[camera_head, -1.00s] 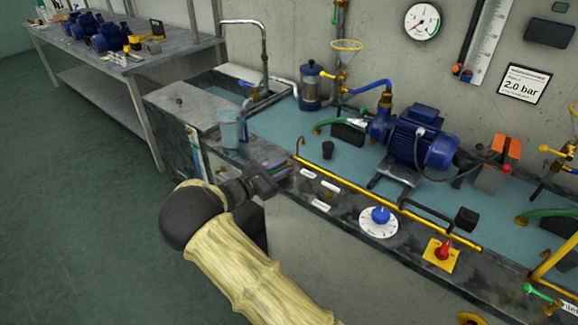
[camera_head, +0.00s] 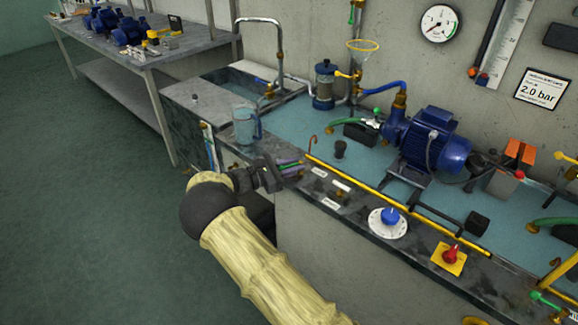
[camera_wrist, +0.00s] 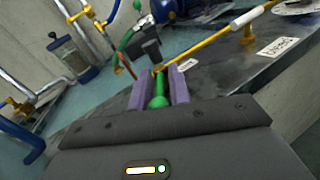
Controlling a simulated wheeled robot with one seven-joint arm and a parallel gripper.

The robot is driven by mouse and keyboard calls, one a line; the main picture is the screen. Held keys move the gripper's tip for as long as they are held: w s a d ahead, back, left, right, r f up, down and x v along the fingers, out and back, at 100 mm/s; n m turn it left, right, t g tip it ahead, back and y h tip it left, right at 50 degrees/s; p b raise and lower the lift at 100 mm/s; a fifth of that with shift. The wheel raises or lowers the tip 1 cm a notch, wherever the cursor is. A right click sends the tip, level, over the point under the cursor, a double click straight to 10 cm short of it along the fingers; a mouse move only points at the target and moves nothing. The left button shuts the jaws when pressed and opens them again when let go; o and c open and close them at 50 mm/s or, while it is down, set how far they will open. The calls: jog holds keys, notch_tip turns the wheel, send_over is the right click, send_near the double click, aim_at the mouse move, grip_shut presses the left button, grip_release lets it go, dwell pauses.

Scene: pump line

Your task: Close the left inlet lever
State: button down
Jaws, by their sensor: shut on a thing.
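The left inlet lever appears as a green, round-ended handle (camera_wrist: 158,97) in the wrist view, between my two purple fingers. My gripper (camera_head: 290,167) is shut on it at the front edge of the bench, near the left end of the yellow rail. It also shows in the wrist view (camera_wrist: 158,90). The lever's base and pivot are hidden by my fingers and hand, so I cannot tell its exact angle. Another green-handled lever (camera_head: 546,300) shows at the far right of the head view.
The yellow rail (camera_head: 400,213) runs along the bench front. White labels (camera_head: 341,185), a blue knob on a white dial (camera_head: 389,217) and a red switch (camera_head: 450,255) lie right of my gripper. A clear jug (camera_head: 244,124) stands close behind it. Floor at left is free.

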jog(key=c, duration=1.5)
grip_release()
jog(key=shift+s+a, duration=0.1)
jog(key=shift+a, duration=0.05)
jog(key=v, duration=1.7)
jog(key=shift+a, duration=0.1)
